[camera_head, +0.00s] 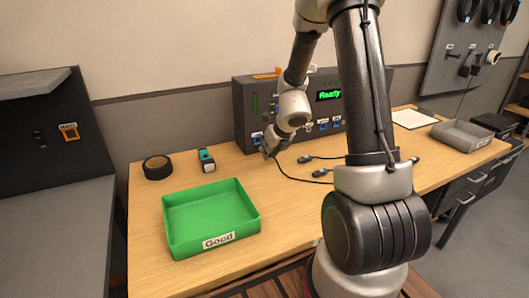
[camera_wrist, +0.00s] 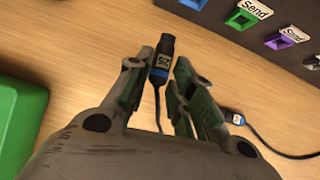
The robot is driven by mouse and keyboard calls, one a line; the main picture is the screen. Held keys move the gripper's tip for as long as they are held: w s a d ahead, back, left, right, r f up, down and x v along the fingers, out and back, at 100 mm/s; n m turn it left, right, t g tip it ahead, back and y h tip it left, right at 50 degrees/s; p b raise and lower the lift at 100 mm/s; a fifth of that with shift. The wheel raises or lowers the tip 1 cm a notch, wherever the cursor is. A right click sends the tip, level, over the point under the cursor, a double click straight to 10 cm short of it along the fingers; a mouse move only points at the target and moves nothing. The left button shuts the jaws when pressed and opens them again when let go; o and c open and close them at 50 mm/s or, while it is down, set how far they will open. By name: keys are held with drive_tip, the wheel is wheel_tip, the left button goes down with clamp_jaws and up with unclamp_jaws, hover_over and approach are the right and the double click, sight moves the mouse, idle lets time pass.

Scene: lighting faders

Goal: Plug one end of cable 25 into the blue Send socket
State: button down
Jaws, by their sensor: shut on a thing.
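My gripper (camera_wrist: 160,72) is shut on a black plug with a blue band and a white label reading 25, the end of cable 25 (camera_wrist: 162,60). The plug's tip points away from my palm, and its thin cord runs back between the fingers. A second black and blue plug (camera_wrist: 233,117) lies on the table to the right; its label is hard to read. In the head view my gripper (camera_head: 270,150) is low, just in front of the dark console (camera_head: 244,100).
A green Send socket (camera_wrist: 241,19) and a purple Send socket (camera_wrist: 281,42) are on the console. A green tray (camera_head: 187,247), black tape roll (camera_head: 157,167) and teal-black item (camera_head: 206,161) are on the left of the table. Loose plugs (camera_head: 305,159) lie right of my gripper.

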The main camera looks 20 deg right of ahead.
drive_tip(key=shift+s+d+f+m+h, duration=0.15)
drive_tip(key=shift+d+m+h, duration=0.15)
drive_tip(key=shift+d+m, duration=0.2)
drive_tip(key=shift+w, duration=2.8)
drive_tip(key=shift+w, duration=1.15)
drive_tip(key=c, duration=1.2)
unclamp_jaws()
drive_tip(key=shift+o, duration=0.2)
drive_tip(key=v, duration=1.2)
